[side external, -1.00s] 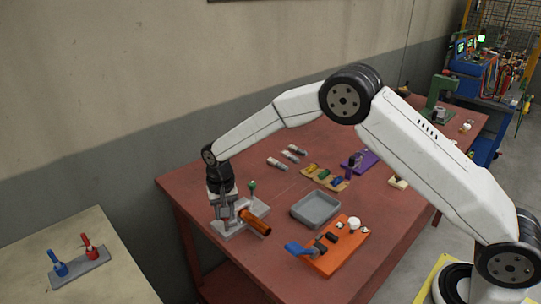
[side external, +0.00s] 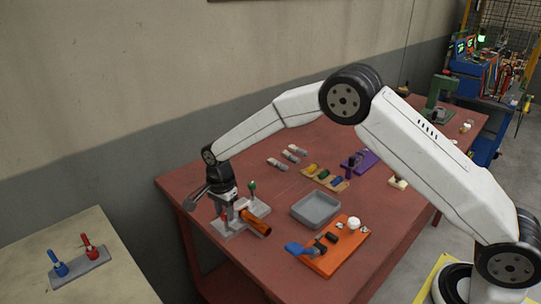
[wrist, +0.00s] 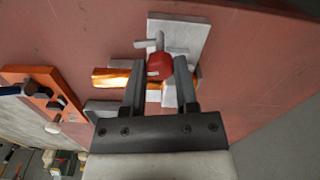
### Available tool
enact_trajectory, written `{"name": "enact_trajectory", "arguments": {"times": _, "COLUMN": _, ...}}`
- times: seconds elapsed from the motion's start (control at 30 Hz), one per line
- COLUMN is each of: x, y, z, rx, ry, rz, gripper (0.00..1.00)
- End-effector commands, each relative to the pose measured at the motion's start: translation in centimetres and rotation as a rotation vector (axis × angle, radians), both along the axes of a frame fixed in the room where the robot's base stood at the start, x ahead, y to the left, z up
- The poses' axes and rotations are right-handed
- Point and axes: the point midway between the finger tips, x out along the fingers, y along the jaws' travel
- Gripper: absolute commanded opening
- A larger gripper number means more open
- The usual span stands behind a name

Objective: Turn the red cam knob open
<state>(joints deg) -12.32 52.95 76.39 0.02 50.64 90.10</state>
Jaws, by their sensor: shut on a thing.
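The red cam knob (wrist: 160,66) shows in the wrist view between the two fingers of my gripper (wrist: 159,75). My gripper is shut on the knob. In the side view my gripper (side external: 229,212) points down at the left part of a grey fixture plate (side external: 259,209), and I cannot make out the knob there. The plate (wrist: 186,37) also shows in the wrist view. A copper-orange cylinder (side external: 256,223) lies across the fixture; in the wrist view it (wrist: 112,78) passes under the knob and fingers. A green-topped post (side external: 252,187) stands on the plate behind my gripper.
A grey tray (side external: 317,224) and an orange board with a blue lever (side external: 345,262) lie to the right. Several small parts (side external: 295,149) and a yellow-tan holder (side external: 312,171) lie behind. A separate table at left holds red and blue levers (side external: 88,245).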

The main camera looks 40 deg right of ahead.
Motion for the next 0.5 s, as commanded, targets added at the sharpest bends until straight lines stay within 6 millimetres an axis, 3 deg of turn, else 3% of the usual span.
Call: {"name": "enact_trajectory", "arguments": {"times": 0.5, "x": 0.05, "y": -0.10, "z": 0.00, "rx": -0.002, "ry": -0.001, "rz": -0.225, "gripper": 0.00}}
